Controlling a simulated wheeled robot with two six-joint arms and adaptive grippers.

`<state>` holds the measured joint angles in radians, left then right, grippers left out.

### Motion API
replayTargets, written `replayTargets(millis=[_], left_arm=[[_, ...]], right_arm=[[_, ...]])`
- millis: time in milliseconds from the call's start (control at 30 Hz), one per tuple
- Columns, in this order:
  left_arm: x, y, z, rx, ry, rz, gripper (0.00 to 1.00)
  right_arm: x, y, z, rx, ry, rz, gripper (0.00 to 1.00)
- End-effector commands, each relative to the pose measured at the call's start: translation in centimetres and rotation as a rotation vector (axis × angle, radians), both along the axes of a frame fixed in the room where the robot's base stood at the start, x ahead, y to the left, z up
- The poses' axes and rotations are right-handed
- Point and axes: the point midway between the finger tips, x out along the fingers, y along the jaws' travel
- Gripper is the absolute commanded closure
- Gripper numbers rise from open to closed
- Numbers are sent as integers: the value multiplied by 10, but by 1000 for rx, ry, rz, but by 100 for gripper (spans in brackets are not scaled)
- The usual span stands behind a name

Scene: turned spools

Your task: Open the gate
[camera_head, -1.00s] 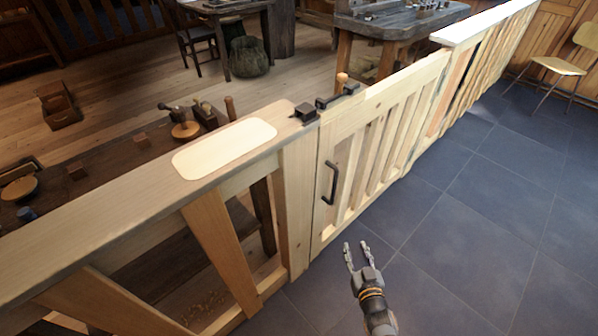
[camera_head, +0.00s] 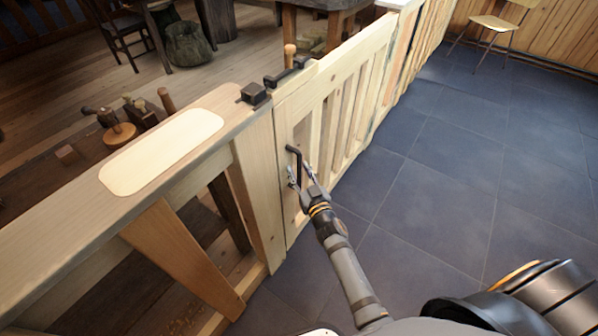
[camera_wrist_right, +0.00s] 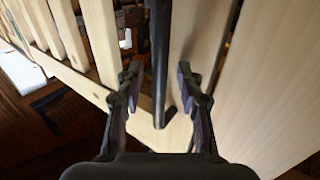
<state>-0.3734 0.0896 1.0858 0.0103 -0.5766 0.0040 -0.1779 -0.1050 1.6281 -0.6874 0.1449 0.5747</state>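The wooden gate (camera_head: 345,105) stands in line with the fence, and its slats show. Its dark handle (camera_head: 293,155) is a vertical bar on the near face; it also shows in the right wrist view (camera_wrist_right: 160,60). A dark latch (camera_head: 256,93) sits on top where the gate meets the fence post. My right gripper (camera_head: 299,178) is at the handle's lower part. In the right wrist view the two fingers (camera_wrist_right: 160,80) are apart, with the handle bar between them and gaps on both sides. My left gripper is not in view.
A fence rail (camera_head: 60,215) with a pale inset panel (camera_head: 162,150) runs to the left of the gate. The tiled floor (camera_head: 450,160) on the right is clear up to a chair (camera_head: 495,28) at the back. A workshop lies behind the fence.

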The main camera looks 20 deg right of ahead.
Motion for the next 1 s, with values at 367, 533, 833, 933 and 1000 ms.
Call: replayTargets(millis=[367, 533, 833, 933, 1000], left_arm=[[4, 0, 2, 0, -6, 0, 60], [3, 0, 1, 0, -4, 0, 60], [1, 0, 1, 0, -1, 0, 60], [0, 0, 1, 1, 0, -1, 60], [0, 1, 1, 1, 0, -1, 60]], right_arm=[[5, 0, 0, -1, 0, 0, 70], [5, 0, 0, 0, 0, 0, 93], [4, 0, 0, 0, 0, 0, 100], [4, 0, 0, 0, 0, 0, 100], [4, 0, 0, 0, 0, 1, 100]])
